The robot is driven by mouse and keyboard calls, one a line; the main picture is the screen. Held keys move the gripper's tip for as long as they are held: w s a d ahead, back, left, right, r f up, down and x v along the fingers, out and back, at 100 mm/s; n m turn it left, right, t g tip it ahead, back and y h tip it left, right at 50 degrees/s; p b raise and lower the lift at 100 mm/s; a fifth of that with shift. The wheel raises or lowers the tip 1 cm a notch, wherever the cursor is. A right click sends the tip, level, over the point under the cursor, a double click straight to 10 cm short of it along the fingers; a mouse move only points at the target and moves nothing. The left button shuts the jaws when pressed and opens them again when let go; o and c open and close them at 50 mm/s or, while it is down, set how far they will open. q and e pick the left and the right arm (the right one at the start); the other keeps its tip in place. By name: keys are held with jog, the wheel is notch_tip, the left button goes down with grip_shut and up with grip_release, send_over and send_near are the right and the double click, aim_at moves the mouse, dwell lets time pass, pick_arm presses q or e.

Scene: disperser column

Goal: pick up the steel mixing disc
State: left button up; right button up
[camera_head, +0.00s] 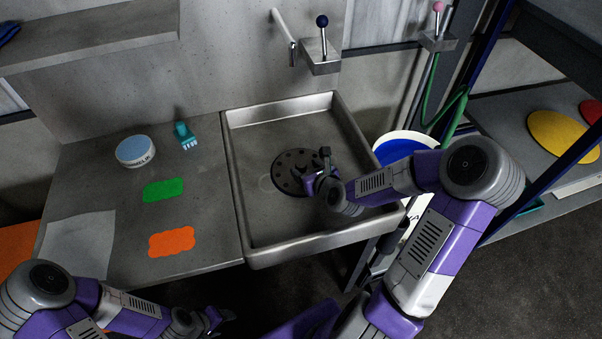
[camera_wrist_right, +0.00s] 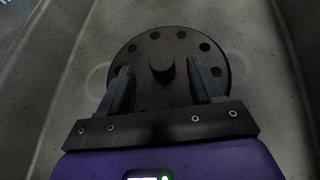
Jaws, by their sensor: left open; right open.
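The steel mixing disc (camera_head: 291,176) is a dark round plate with a ring of holes and a raised central hub. It lies flat in the steel sink basin (camera_head: 240,190). In the right wrist view the disc (camera_wrist_right: 143,57) fills the upper middle, with its hub between my fingers' lines. My right gripper (camera_head: 315,178) is over the disc's right side, partly hiding it. In the wrist view the right gripper (camera_wrist_right: 162,85) is open and empty, its two fingers either side of the hub. My left gripper (camera_head: 222,316) is open at the bottom, in front of the counter, away from the disc.
The counter left of the sink holds a round blue-topped tub (camera_head: 135,151), a teal brush (camera_head: 185,136), a green sponge (camera_head: 163,190) and an orange sponge (camera_head: 171,242). A blue-lined bucket (camera_head: 400,147) stands right of the sink. The sink walls surround the disc.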

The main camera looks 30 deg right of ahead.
aim_at(302, 165)
jog(key=b+x, duration=0.1)
jog(key=x, duration=0.2)
jog(key=shift+w+d, duration=0.15)
jog(key=shift+c, duration=0.3)
grip_shut()
